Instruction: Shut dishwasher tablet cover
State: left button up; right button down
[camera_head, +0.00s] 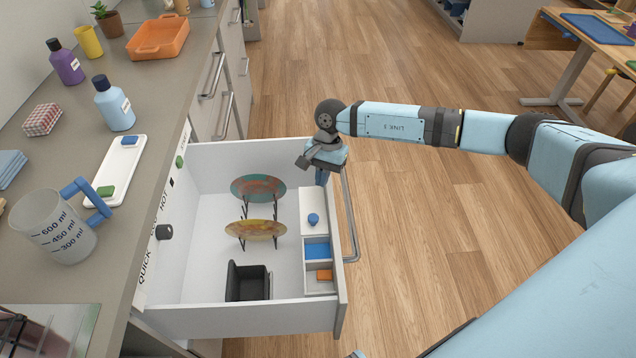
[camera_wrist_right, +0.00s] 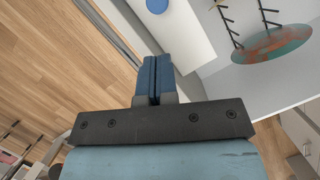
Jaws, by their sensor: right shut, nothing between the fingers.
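The white tablet cover (camera_head: 308,202) with a blue knob (camera_head: 313,219) lies over the far part of the narrow tray on the right side of the open dishwasher drawer. Nearer me, the uncovered compartments show a blue piece (camera_head: 317,251) and an orange tablet (camera_head: 324,275). My right gripper (camera_head: 320,178) is shut and empty at the far end of the cover, with its fingers pointing down. In the right wrist view, its blue fingertips (camera_wrist_right: 156,62) are together beside the white cover (camera_wrist_right: 178,32) and its knob (camera_wrist_right: 156,5). I cannot tell whether they touch it. My left gripper is not in view.
Two plates (camera_head: 257,188) stand in racks and a dark container (camera_head: 247,281) sits in the drawer. A bar handle (camera_head: 351,225) runs along the drawer's right front. The counter (camera_head: 165,85) at left holds bottles, a jug and a tray. Open wooden floor lies right.

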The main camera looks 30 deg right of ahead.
send_over(319, 206)
jog(key=s+a, duration=0.2)
jog(key=f, duration=0.7)
jog(key=shift+s+d+f, duration=0.15)
jog(key=shift+s+f, duration=0.05)
jog(key=shift+f, duration=0.15)
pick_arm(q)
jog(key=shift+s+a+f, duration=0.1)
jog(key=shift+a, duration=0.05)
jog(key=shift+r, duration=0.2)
pick_arm(e)
jog(key=shift+s, duration=0.1)
jog(key=shift+s, duration=0.3)
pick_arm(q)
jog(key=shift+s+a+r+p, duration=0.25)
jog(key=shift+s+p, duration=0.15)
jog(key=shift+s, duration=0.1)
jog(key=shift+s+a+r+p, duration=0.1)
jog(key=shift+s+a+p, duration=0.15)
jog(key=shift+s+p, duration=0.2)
pick_arm(e)
jog(key=s+a, duration=0.2)
jog(key=s, duration=0.3)
jog(key=s+a, duration=0.2)
jog(key=s, duration=0.2)
jog(key=s+a, duration=0.3)
jog(key=s, duration=0.2)
jog(key=shift+s+a, duration=0.1)
jog(key=shift+s, duration=0.2)
